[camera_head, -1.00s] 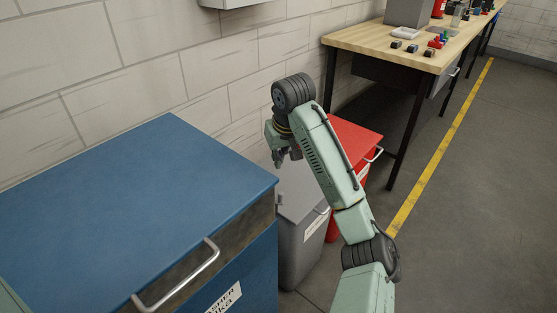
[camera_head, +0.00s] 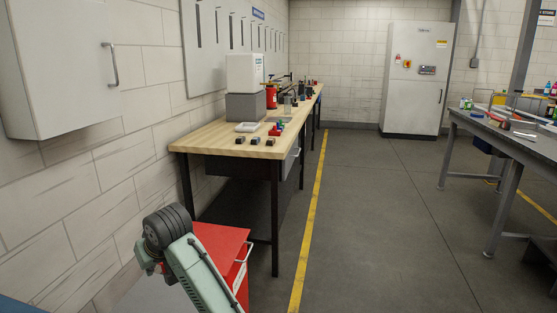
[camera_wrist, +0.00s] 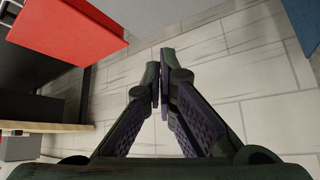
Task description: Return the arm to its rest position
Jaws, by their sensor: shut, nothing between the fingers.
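My gripper (camera_wrist: 159,75) shows in the wrist view with its two fingers drawn together at the tips and nothing between them. It points along the pale block wall (camera_wrist: 240,90), apart from anything there. In the head view my green arm is folded at the lower left, beside the red bin (camera_head: 222,250). The gripper itself is mostly hidden behind the arm's dark wrist joint in that view.
A wooden workbench (camera_head: 205,140) with several small parts stands along the left wall. A wall cabinet (camera_head: 60,65) hangs at the upper left. A grey table (camera_head: 510,138) is at the right. The floor (camera_head: 380,230) between is clear.

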